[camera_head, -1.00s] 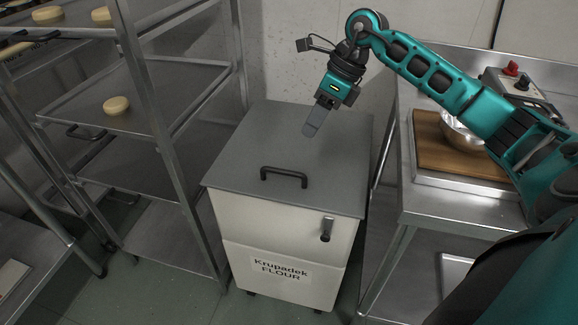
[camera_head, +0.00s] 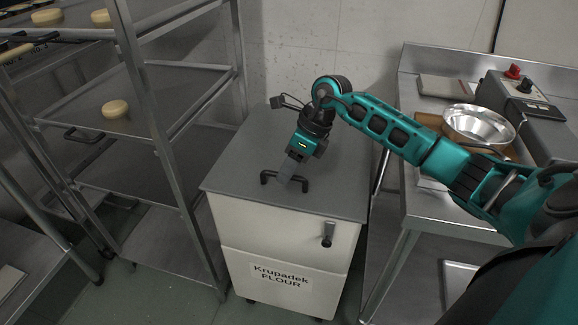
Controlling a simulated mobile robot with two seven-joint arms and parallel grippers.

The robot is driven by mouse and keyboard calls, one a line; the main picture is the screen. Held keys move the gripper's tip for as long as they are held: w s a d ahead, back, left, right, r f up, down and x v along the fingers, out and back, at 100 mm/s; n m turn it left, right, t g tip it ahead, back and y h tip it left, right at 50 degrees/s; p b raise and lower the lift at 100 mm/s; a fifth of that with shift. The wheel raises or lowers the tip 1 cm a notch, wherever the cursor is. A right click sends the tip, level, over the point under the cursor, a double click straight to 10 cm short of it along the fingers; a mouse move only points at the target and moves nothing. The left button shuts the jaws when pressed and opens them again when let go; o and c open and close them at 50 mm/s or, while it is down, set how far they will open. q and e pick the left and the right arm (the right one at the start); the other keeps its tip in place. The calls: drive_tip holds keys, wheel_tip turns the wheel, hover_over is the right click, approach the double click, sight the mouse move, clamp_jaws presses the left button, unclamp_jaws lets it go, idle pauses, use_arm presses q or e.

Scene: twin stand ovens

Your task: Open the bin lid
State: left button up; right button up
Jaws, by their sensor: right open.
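The flour bin (camera_head: 285,240) is a white box on casters, labelled "Krupadek FLOUR". Its grey lid (camera_head: 235,175) lies flat and closed on top. A black bar handle (camera_head: 268,178) stands near the lid's front edge. My right gripper (camera_head: 288,177) is open and points down at the handle, with its fingers overlapping the handle's middle in the view. I cannot tell whether they touch it. My left gripper is not in view.
A metal rack (camera_head: 160,150) with round dough pieces (camera_head: 115,109) stands left of the bin. A steel table (camera_head: 420,205) with a metal bowl (camera_head: 478,125) is close on the right. A black latch-like part (camera_head: 327,236) sits on the bin's front.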

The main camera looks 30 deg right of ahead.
drive_tip(key=shift+c, duration=0.3)
clamp_jaws()
drive_tip(key=shift+r, duration=0.1)
